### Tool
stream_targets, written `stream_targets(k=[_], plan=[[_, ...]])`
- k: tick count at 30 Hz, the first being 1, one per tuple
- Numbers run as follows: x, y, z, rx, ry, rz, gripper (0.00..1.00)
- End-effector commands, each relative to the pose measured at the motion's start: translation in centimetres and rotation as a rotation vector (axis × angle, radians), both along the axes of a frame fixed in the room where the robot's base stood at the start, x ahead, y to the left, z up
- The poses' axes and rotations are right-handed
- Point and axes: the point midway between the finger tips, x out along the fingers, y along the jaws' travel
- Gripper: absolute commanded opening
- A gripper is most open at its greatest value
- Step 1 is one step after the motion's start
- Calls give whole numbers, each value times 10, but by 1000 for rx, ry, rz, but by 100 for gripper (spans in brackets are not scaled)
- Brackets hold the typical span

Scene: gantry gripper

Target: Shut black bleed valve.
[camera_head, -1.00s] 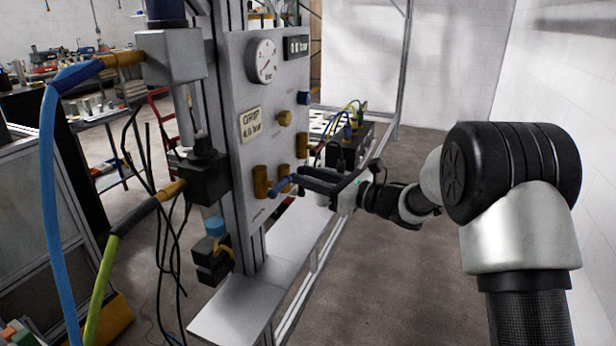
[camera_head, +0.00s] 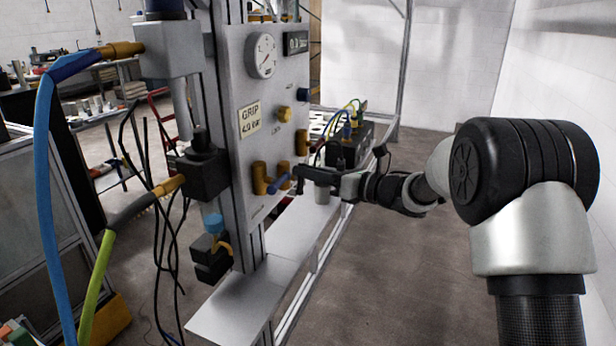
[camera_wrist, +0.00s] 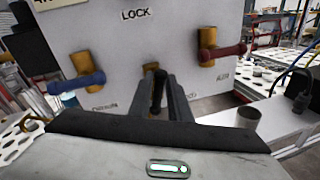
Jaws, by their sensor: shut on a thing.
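The black bleed valve handle (camera_wrist: 158,92) shows in the middle of the wrist view, on a small brass body (camera_wrist: 150,70) below the LOCK label of the white panel. The handle stands roughly upright in that picture. My gripper (camera_wrist: 161,84) is shut on it, one finger on either side; the fingers hide part of the valve and its label. In the head view my gripper (camera_head: 297,176) reaches the panel (camera_head: 238,150) from the right, and the black handle cannot be told apart from the dark fingers.
A blue-handled valve (camera_wrist: 76,83) is left of the black one, and a red-handled valve (camera_wrist: 222,52) is right of it, both close to my fingers. A gauge (camera_head: 263,56) sits higher on the panel. A white shelf (camera_head: 240,305) runs below. Hoses hang at the left.

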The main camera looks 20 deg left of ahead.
Motion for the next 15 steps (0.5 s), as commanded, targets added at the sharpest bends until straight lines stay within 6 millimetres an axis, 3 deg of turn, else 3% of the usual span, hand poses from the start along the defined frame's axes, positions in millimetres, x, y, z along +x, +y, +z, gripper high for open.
stream_targets(k=[15], plan=[[11, -2, -1, 37, 490, 0, 0]])
